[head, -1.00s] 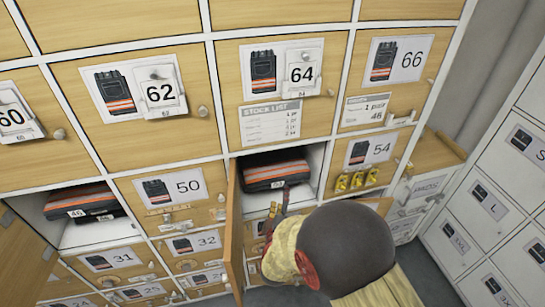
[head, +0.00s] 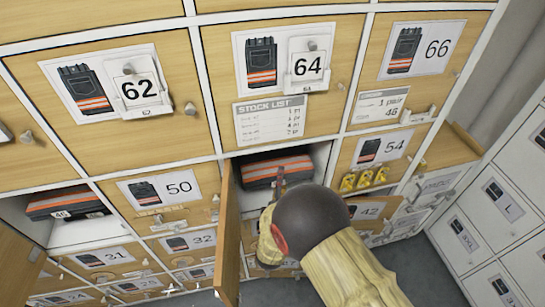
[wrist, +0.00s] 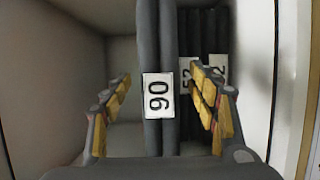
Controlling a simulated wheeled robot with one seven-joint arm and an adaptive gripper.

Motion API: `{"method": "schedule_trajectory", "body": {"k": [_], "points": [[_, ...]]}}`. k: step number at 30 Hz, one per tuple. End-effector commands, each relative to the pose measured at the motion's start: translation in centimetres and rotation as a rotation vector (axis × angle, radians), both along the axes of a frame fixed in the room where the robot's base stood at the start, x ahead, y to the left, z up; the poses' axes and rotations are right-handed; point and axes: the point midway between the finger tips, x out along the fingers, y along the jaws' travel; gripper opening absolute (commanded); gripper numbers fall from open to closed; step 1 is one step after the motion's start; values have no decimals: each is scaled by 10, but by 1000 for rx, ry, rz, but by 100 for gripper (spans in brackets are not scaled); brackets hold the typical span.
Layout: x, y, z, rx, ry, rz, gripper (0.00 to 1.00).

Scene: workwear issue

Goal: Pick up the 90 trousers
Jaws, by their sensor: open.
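The 90 trousers are a dark folded bundle (wrist: 147,45) with a white 90 tag (wrist: 158,97), turned sideways in the wrist view. They lie in an open locker, against other dark folded trousers (wrist: 190,35) with tags, one seeming to read 52. In the head view a dark folded stack with orange stripes (head: 275,168) shows in that locker. My gripper (wrist: 163,90) is open at the locker's mouth, one yellow-padded finger on each side of the 90 tag. The right finger partly covers the other tags. I cannot tell whether either finger touches cloth. My arm hides the locker's lower right in the head view.
The locker's wooden door (head: 228,235) stands open just left of my arm. Locker walls are close on both sides. Another open locker (head: 95,232) at the left holds a striped bundle tagged 46 (head: 62,203). Closed numbered doors surround them.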

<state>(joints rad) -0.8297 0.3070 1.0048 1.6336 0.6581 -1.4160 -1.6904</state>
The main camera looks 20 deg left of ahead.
Motion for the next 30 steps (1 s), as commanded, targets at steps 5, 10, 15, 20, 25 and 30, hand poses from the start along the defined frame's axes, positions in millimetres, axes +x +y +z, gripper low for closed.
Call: {"method": "schedule_trajectory", "body": {"k": [5, 10, 15, 20, 25, 30], "points": [[27, 3, 0, 1, 0, -2, 59], [34, 4, 1, 0, 1, -1, 59], [33, 4, 2, 0, 1, -1, 56], [33, 4, 2, 0, 1, -1, 47], [33, 4, 1, 0, 1, 0, 38], [33, 4, 1, 0, 1, 0, 28]]}}
